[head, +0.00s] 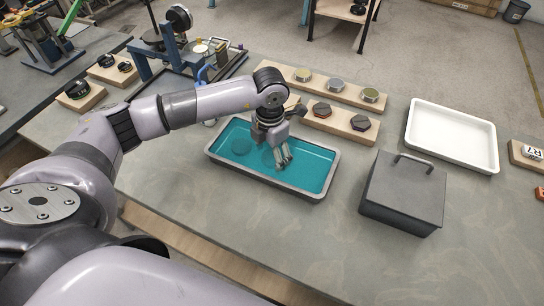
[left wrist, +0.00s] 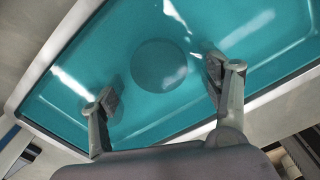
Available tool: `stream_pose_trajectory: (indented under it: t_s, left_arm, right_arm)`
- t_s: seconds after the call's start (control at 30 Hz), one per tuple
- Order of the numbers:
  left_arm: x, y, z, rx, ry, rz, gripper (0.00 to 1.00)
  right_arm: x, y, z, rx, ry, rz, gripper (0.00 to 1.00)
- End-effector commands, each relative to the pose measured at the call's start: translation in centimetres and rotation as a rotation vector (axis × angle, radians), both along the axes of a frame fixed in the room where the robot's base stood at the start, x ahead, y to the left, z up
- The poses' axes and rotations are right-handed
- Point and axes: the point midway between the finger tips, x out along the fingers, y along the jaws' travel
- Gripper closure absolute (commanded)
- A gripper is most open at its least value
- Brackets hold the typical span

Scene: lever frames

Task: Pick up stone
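A grey-rimmed tray (head: 328,186) with a teal, glossy inside stands on the table. A round, darker teal shape (head: 240,146) shows in its left part in the head view. In the left wrist view a round teal shape (left wrist: 158,65) lies ahead of and between the fingers. I cannot tell whether it is a stone under liquid or part of the tray floor. My left gripper (head: 284,158) points down over the middle of the tray. In the left wrist view it (left wrist: 161,88) is open and empty, its fingers well apart. My right gripper is not in view.
A dark grey box with a handle (head: 402,195) stands right of the tray, and a white tray (head: 452,136) behind it. Wooden boards with round tins (head: 334,85) and hexagonal pieces (head: 341,118) lie behind the teal tray. A blue stand (head: 172,60) is at the back left.

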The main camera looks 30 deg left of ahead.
Motion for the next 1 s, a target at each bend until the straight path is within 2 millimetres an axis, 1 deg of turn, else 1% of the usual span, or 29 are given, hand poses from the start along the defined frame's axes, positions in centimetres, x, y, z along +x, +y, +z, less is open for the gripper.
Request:
stream_pose_trajectory:
  t_s: [0.03,0.07,0.77,1.0]
  left_arm:
    - [0.00,0.00,0.02,0.000,0.000,0.000,0.33]
    - [0.00,0.00,0.02,0.000,0.000,0.000,0.35]
    - [-0.01,0.01,0.06,0.000,0.000,0.000,0.82]
    - [0.01,0.01,0.11,0.000,-0.001,0.000,0.83]
  right_arm:
    - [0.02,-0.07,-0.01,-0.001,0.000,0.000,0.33]
    - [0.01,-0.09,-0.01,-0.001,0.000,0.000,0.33]
    - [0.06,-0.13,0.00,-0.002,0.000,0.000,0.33]
    - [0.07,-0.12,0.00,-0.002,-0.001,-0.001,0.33]
